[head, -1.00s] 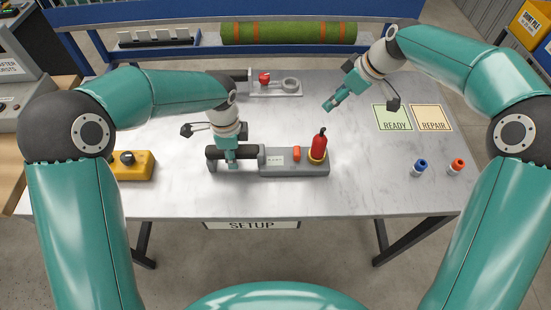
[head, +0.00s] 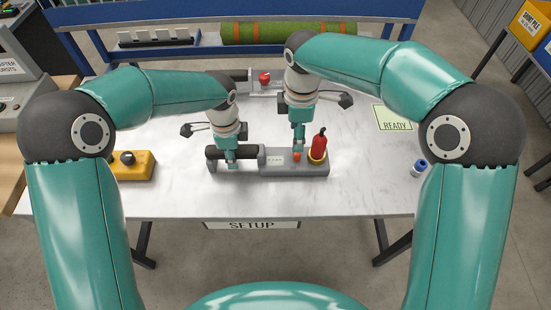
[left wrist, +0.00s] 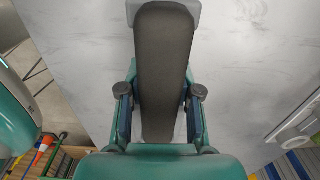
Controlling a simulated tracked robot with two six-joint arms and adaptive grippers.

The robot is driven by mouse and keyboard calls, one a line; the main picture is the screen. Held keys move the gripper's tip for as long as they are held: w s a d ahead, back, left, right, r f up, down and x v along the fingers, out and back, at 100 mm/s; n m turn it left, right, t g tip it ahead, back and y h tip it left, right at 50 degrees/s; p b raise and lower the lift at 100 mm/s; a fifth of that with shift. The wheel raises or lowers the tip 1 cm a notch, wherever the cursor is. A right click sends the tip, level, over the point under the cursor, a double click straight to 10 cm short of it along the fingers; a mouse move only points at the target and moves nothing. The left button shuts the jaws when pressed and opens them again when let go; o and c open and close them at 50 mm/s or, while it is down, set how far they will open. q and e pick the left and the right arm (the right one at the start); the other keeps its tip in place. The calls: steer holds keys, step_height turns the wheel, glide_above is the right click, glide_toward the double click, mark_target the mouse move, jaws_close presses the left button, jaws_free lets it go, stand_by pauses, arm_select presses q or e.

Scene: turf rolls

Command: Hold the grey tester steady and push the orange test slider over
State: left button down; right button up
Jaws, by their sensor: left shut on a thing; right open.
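The grey tester (head: 280,170) lies on the white table, with a dark handle at its left end and a red bottle-shaped piece (head: 318,147) standing in a yellow ring at its right. My left gripper (head: 231,160) is shut on the tester's dark handle, which fills the middle of the left wrist view (left wrist: 163,70). The orange test slider (head: 296,156) is on the tester's top, left of the red piece. My right gripper (head: 298,148) is open, pointing down right at the slider. I cannot tell whether it touches the slider.
A grey fixture with a red knob (head: 265,78) stands behind the arms. A yellow box with a black knob (head: 133,165) is at the left. A READY card (head: 394,118) and a blue-capped piece (head: 418,169) are at the right. The table's front strip is clear.

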mark_target(268, 156)
steer(key=shift+f, duration=3.4)
jaws_close()
